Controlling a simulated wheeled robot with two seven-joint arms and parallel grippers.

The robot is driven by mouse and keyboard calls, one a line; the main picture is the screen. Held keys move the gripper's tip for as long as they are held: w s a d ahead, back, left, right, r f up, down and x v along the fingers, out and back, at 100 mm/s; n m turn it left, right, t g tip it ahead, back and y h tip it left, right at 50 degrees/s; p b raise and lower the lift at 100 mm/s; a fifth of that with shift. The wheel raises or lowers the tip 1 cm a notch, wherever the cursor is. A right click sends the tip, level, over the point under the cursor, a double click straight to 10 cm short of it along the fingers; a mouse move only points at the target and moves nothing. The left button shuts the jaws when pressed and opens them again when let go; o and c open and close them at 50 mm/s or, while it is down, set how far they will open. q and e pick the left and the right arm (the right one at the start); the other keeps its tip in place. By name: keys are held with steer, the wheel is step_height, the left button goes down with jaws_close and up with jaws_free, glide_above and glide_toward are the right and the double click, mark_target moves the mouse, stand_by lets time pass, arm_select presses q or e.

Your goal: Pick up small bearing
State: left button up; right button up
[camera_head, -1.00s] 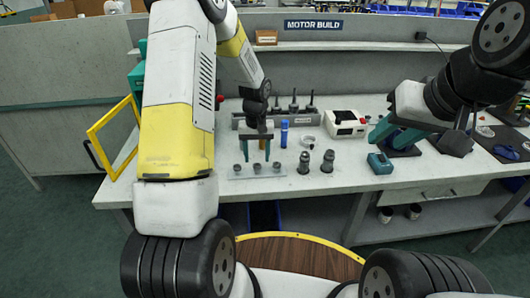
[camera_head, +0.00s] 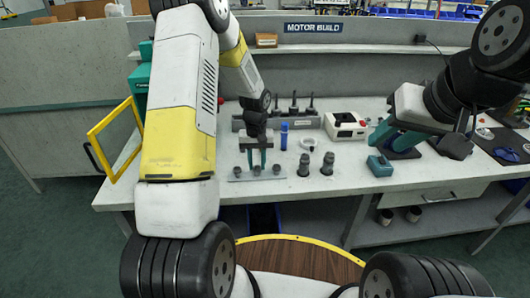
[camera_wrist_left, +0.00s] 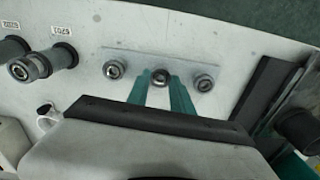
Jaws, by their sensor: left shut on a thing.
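A flat grey plate (camera_head: 240,178) near the front of the bench carries a row of three small dark bearings. My left gripper (camera_head: 257,165) reaches down over the plate. Its two teal fingers are shut on the middle small bearing (camera_wrist_left: 160,77), which still sits in line with the others at the plate. The other two bearings show on either side of it in the left wrist view, one to the left (camera_wrist_left: 114,69) and one to the right (camera_wrist_left: 205,82).
Two dark upright cylinders (camera_head: 304,164) stand right of the plate, with a blue bottle (camera_head: 284,136) and a pale ring (camera_head: 308,143) behind. A rack with black posts (camera_head: 294,121) is at the back. A white device (camera_head: 345,126) and teal block (camera_head: 380,166) are further right.

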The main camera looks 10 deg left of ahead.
mark_target(258, 171)
arm_select(q)
steer(key=shift+r, duration=0.5)
steer(key=r, duration=0.2)
steer(key=shift+s+d+r, duration=0.25)
steer(key=shift+s+r, duration=0.1)
steer(key=s+d+r, duration=0.1)
steer(key=s+d, duration=0.6)
steer(key=s, duration=0.6)
steer(key=shift+d+r, duration=0.15)
steer(key=shift+d, duration=0.15)
